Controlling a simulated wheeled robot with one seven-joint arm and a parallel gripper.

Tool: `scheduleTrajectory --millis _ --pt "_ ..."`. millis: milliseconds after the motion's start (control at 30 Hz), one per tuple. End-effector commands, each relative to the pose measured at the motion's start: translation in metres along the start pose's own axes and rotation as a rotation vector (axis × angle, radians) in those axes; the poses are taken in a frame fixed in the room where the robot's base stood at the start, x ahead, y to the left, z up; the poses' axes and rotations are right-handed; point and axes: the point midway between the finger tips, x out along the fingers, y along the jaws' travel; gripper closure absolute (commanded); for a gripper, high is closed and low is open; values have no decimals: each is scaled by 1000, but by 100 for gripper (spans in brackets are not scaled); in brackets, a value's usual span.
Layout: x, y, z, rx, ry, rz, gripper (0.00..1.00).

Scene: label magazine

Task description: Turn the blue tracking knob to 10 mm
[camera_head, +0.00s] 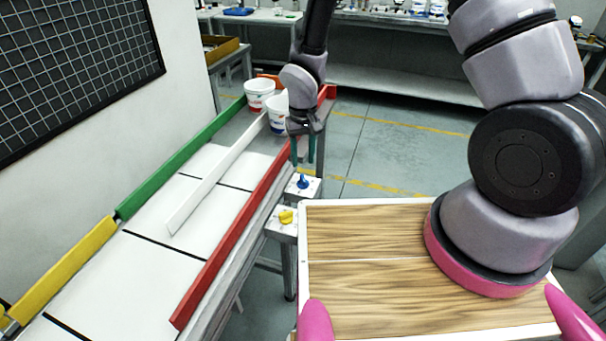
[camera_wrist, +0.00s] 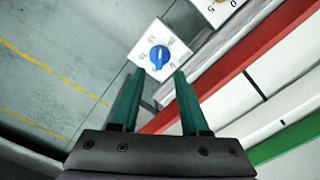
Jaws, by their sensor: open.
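The blue tracking knob (camera_head: 303,181) sits on a small white dial plate beside the red rail, and shows in the wrist view (camera_wrist: 159,57) with blurred dark markings around it. I cannot tell which mark it points at. My gripper (camera_head: 302,164) points down above the knob. In the wrist view my gripper (camera_wrist: 157,78) has its two teal fingers spread apart with nothing between them. The knob appears just beyond the fingertips, roughly centred between them, and seems apart from both.
A yellow knob (camera_head: 286,216) on its own white plate sits nearer, beside the blue one. A red rail (camera_head: 235,240), white divider (camera_head: 215,185) and green rail (camera_head: 180,160) run along the conveyor. Two white tubs (camera_head: 259,92) stand at its far end, behind my arm.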

Motion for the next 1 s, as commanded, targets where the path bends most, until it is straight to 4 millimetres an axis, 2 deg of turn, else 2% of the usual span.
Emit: scheduleTrajectory --millis 100,300,500,733,767,800,867,900,1000 --pt "25 0 1 -2 -3 1 55" --pt "54 0 0 -1 -1 0 55" --pt "65 0 0 0 1 0 55" --pt "66 0 0 1 1 0 55" --pt "66 0 0 1 1 0 59" --pt "66 0 0 1 1 0 74" --pt "66 0 0 1 1 0 97" --pt "66 0 0 1 1 0 100" --pt "65 0 0 1 1 0 100"
